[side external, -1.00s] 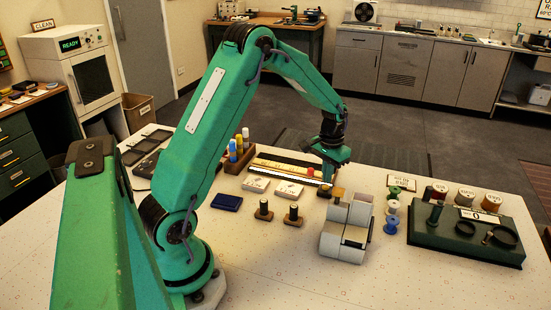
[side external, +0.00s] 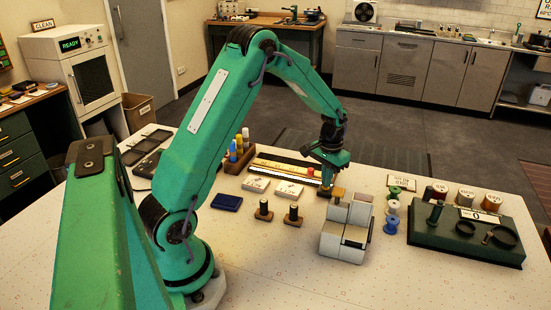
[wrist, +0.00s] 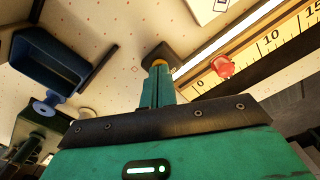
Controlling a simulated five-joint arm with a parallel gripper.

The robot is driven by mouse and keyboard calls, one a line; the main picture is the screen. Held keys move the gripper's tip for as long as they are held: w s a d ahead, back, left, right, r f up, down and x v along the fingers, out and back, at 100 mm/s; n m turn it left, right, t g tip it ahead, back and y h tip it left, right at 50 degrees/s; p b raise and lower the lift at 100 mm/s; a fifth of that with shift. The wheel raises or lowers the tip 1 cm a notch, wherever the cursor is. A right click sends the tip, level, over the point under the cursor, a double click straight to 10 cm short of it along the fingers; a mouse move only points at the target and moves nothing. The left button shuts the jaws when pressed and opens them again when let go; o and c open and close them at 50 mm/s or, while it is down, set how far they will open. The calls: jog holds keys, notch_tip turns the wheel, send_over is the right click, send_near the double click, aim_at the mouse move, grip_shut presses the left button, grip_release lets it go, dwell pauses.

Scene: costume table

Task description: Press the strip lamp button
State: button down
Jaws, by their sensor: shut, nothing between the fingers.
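My gripper (wrist: 158,72) is shut and empty, its green fingers together and pointing down in the wrist view. Just beyond the tips is a dark pad (wrist: 165,50) with a small yellow-orange part (wrist: 159,63), which looks like a button. The fingers partly cover it, and I cannot tell whether they touch it. In the side view my gripper (side external: 327,182) is low over the table, by the right end of a long pale strip (side external: 280,166). A bright white strip (wrist: 225,35) also shows in the wrist view, beside a ruler scale.
A red knob (wrist: 223,66) is on the ruler, right of the fingers. A grey-white block machine (side external: 346,240) stands in front of my gripper. Thread spools (side external: 391,224) and a green-black base (side external: 465,243) are to its right. Two dark pegs (side external: 293,214) stand at the left.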

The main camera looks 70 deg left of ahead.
jog(key=shift+f, duration=0.25)
jog(key=shift+r, duration=3.5)
jog(key=s+d+r+m+t, duration=0.1)
jog(key=s+d+r+t, duration=0.2)
jog(key=s+d+r, duration=0.75)
jog(key=s+d+r+m+t, duration=0.1)
jog(key=s+d+r, duration=0.1)
jog(key=s, duration=0.4)
jog(key=s+d+r+m+t, duration=0.1)
jog(key=s+d+r, duration=0.1)
jog(key=s, duration=0.4)
jog(key=shift+s+d+t, duration=0.25)
jog(key=shift+d+t, duration=0.05)
jog(key=shift+d, duration=0.3)
